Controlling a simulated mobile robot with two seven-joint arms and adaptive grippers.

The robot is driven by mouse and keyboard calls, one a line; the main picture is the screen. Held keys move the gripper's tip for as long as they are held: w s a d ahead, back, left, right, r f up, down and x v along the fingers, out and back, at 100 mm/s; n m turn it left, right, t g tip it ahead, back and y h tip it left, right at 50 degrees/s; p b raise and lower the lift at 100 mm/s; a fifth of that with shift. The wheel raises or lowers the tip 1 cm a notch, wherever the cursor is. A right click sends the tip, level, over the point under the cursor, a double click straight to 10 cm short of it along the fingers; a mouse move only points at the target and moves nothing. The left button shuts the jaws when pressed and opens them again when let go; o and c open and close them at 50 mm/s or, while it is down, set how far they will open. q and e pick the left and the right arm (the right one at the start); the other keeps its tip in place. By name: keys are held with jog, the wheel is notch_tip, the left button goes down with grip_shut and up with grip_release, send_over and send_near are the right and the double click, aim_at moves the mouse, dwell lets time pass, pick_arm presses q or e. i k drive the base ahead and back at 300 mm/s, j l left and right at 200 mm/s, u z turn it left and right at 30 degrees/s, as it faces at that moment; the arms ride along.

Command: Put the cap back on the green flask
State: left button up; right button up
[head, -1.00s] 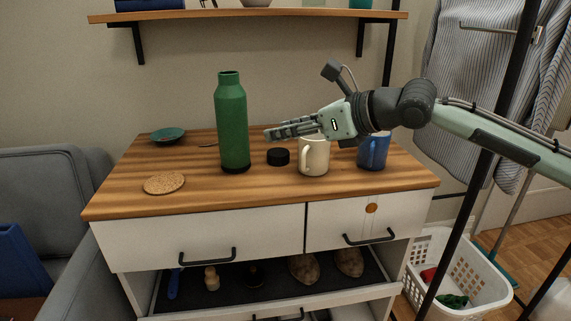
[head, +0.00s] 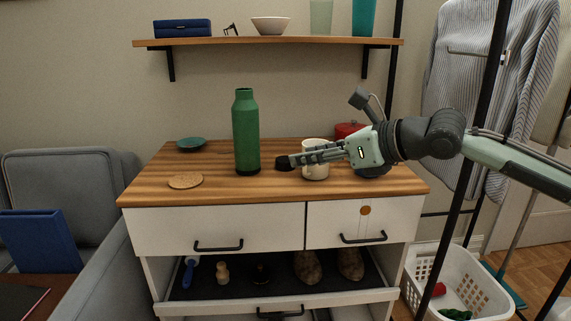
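The green flask (head: 246,133) stands upright and uncapped on the wooden desk top (head: 215,195). The black cap (head: 283,163) is just right of the flask's base, apart from it, and appears to be on the desk top. My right gripper (head: 294,160) reaches in from the right, low over the desk, with its fingertips at the cap's right side. The fingers overlap the cap's edge, so I cannot tell whether they grip it. My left gripper is out of view.
A cork coaster (head: 185,181) and teal dish (head: 191,143) lie left of the flask. A shelf (head: 270,42) hangs above.

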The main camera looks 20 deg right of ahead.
aim_at(244, 111)
jog(key=u, duration=1.55)
jog(key=k+l, duration=0.1)
jog(key=l, duration=0.35)
jog(key=k+l, duration=0.1)
jog(key=l, duration=0.3)
jog(key=k+l, duration=0.15)
jog(key=l, duration=0.3)
jog(key=k+l, duration=0.1)
jog(key=l, duration=0.3)
